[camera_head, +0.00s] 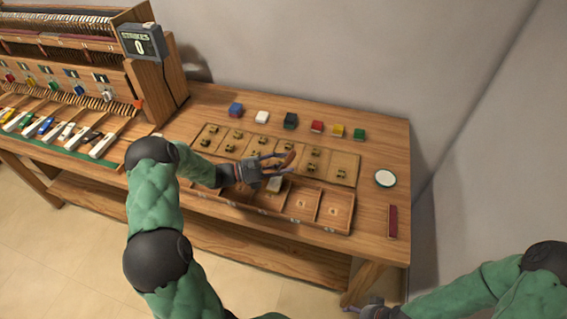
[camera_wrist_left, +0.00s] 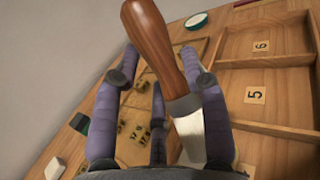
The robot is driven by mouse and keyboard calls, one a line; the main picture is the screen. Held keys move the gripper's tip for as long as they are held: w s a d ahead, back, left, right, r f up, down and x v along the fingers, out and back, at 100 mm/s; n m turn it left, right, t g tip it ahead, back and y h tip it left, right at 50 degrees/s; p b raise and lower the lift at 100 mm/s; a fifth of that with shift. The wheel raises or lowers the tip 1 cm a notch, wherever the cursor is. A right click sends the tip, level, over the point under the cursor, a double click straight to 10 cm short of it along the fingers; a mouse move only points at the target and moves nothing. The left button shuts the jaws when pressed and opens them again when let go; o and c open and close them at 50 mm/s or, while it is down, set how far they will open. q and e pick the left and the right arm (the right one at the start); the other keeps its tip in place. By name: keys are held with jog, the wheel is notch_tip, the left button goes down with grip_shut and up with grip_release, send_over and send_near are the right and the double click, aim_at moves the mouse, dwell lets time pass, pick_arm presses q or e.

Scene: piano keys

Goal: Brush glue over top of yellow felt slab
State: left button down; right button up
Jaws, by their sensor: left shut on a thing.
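My left gripper (camera_head: 270,170) is shut on the glue brush, whose brown wooden handle (camera_wrist_left: 152,38) and pale flat head (camera_wrist_left: 191,138) show in the left wrist view. The brush is over the tray, apart from the slab. A round pot with a white top, likely the glue (camera_head: 385,178), stands at the right. My right gripper (camera_head: 372,309) is low at the bottom edge, its fingers unclear.
Blue, white, dark, red (camera_head: 317,127) and green (camera_head: 359,134) slabs stand in the back row. A wooden board (camera_head: 345,170) with small brass parts lies before them, with a compartment tray (camera_head: 337,209) in front. A dark red strip (camera_head: 393,221) lies right. The piano mechanism (camera_head: 75,60) stands left.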

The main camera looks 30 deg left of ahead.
aim_at(290, 150)
pick_arm(q)
jog(key=shift+r+p, duration=1.95)
jog(key=shift+r, duration=0.85)
jog(key=shift+r+p, duration=1.2)
jog(key=shift+r, duration=0.3)
jog(key=shift+f, duration=0.15)
notch_tip(290, 150, down, 2)
jog(key=h+b, duration=0.1)
jog(key=b, duration=0.2)
jog(key=shift+a+f+t, duration=0.1)
jog(key=shift+t, duration=0.3)
